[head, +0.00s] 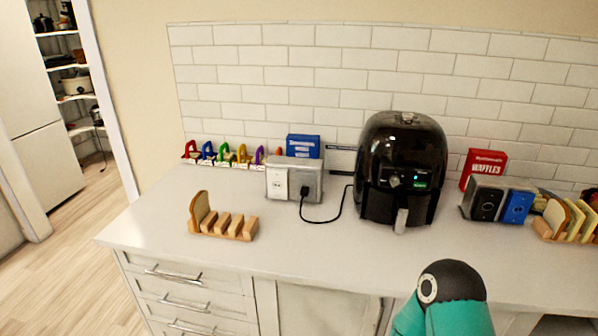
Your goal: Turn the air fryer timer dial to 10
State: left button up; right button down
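The black air fryer (400,140) stands on the white counter against the tiled wall, right of the picture's middle. Its front faces me. A small round dial (393,181) is on the front panel, left of a small lit display (421,180). The dial's setting is too small to read. The basket handle (401,220) points out below the panel. Neither of my grippers is in view. A teal and black part of my arm shows at the bottom edge, in front of the counter and apart from the air fryer.
A metal outlet box (312,185) with a black cord stands left of the air fryer. A wooden toast rack (236,229) is at the left front. A red waffle box (485,164) and a metal box (484,202) are to the right. The counter before the air fryer (350,252) is clear.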

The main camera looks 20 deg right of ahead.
aim_at(394, 181)
jog(key=z, duration=1.2)
jog(key=k, duration=0.8)
jog(key=u, duration=0.7)
jog(key=i, duration=1)
jog(key=u, duration=0.1)
